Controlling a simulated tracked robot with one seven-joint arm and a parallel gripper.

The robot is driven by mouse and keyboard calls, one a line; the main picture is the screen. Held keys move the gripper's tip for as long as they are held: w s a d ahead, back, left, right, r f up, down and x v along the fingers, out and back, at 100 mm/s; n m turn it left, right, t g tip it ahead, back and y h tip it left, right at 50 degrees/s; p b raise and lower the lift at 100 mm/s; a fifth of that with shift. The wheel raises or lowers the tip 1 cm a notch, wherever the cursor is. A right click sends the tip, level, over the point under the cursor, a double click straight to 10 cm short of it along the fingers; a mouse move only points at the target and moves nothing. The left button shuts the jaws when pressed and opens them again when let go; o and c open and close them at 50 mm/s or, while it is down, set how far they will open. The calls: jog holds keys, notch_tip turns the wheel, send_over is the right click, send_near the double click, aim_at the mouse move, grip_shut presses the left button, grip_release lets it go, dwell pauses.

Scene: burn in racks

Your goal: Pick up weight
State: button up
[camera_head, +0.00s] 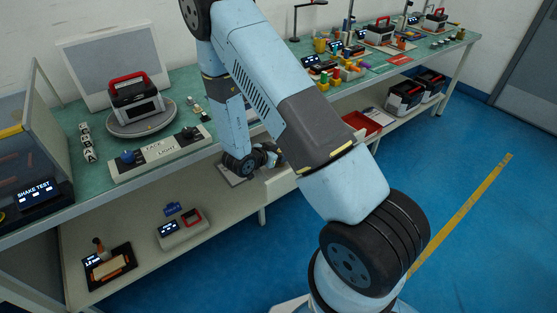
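No object can be told for certain as the weight. A few small grey pieces (196,108) stand on the green bench top (70,110), left of my forearm, and are too small to identify. My arm reaches over the bench and bends down. My gripper (268,157) is a dark shape at the wrist, near the bench's front edge. It is small and partly hidden by my own arm links, so its fingers and anything between them cannot be made out. A grey plate (236,178) shows just below the wrist.
A red-handled case (135,98) stands on a round turntable (142,127). A switch panel (160,153) lies in front. Letter blocks (87,143) and a shake test screen (38,194) are at left. Tools crowd the far bench. The lower shelf holds devices. Blue floor is open at right.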

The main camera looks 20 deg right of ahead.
jog(key=shift+c, duration=0.2)
jog(key=shift+a, duration=0.1)
grip_shut()
jog(key=shift+s, duration=0.1)
